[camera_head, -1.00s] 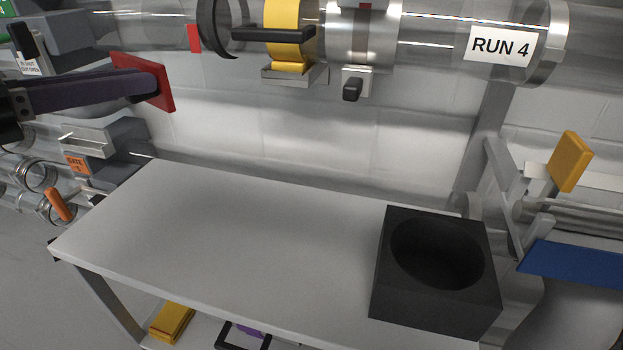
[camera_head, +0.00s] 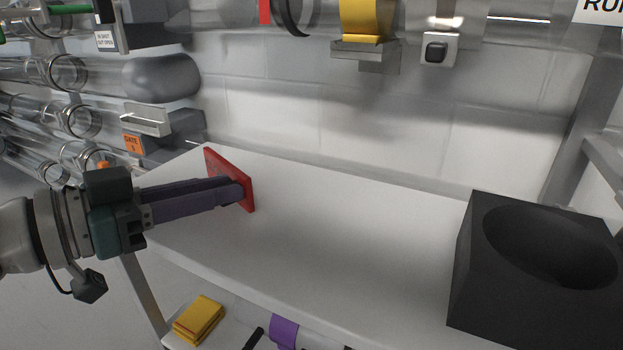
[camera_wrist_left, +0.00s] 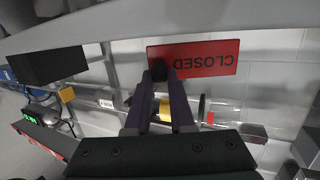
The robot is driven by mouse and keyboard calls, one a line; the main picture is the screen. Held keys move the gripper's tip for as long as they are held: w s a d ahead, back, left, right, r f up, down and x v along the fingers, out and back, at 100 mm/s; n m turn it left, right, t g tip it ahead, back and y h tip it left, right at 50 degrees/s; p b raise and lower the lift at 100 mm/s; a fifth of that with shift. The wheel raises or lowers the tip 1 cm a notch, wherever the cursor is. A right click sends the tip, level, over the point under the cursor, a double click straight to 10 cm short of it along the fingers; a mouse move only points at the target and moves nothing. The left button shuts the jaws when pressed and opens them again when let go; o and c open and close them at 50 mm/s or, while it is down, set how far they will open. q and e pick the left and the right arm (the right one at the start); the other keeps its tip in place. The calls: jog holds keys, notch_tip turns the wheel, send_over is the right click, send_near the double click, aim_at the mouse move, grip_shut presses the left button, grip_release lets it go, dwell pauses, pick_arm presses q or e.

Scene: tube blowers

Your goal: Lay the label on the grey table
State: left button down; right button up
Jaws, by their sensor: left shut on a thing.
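The label is a red plate (camera_head: 232,178). In the left wrist view the red label (camera_wrist_left: 212,60) reads "CLOSED", upside down. My left gripper (camera_head: 240,190) is shut on the label, which stands on edge over the left part of the grey table (camera_head: 330,230). In the head view its lower edge shows close to the table top; I cannot tell whether it touches. The left fingers also show in the left wrist view (camera_wrist_left: 165,75), against the label's left part. My right gripper is in neither view.
A black block with a round hollow (camera_head: 520,270) stands on the table's right end. Yellow folded items (camera_head: 198,320) and a purple item (camera_head: 284,331) lie on the shelf below. Clear tubes (camera_head: 45,115) run at the left. The table's middle is clear.

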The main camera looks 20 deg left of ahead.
pick_arm(q)
jog(key=shift+f, duration=0.55)
jog(key=shift+r, duration=0.1)
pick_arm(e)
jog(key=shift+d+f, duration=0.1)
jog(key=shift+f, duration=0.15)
pick_arm(q)
jog(key=shift+f, duration=0.2)
jog(key=c, duration=0.8)
grip_release()
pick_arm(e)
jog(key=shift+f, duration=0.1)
